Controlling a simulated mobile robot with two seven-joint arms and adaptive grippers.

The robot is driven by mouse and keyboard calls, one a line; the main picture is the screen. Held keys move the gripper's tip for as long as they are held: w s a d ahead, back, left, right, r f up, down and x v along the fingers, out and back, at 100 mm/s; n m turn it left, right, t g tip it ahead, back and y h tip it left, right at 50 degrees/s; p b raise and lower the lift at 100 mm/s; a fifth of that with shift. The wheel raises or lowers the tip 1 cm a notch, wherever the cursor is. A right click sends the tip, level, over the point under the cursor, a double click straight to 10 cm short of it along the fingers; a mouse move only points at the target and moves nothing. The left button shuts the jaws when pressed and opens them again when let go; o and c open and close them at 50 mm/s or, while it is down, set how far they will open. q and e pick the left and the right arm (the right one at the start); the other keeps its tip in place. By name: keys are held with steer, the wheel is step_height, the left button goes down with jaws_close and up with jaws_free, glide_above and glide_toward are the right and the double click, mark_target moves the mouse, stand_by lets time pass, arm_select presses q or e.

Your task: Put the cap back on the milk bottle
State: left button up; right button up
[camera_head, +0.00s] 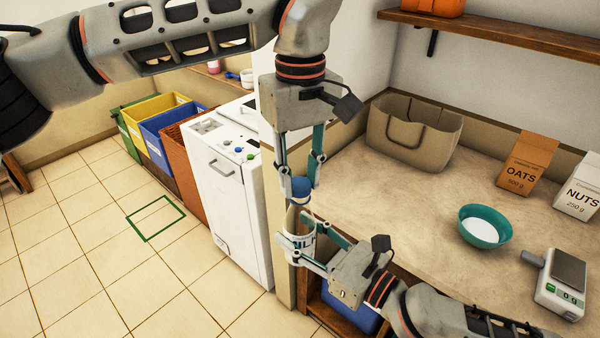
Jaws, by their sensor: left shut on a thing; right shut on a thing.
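My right gripper (302,243) comes from the lower right and is shut on the bottle's body. The blue cap (301,187) is at the top of the bottle, in line with its neck. My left gripper (301,180) points down from above and is shut on the cap. I cannot tell whether the cap touches the neck or sits fully on it.
The counter (375,205) holds a beige bag (415,135), an oats box (527,163), a nuts box (578,187), a teal bowl (484,226) and a scale (563,283). A white appliance (228,190) and coloured bins (165,125) stand left. A green square (156,218) marks the clear tiled floor.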

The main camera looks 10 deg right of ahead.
arm_select(q)
steer(key=shift+f, duration=0.4)
steer(key=m, duration=0.4)
steer(key=shift+m, duration=0.3)
steer(key=m, duration=0.5)
steer(key=o, duration=0.7)
steer(key=shift+c, duration=0.2)
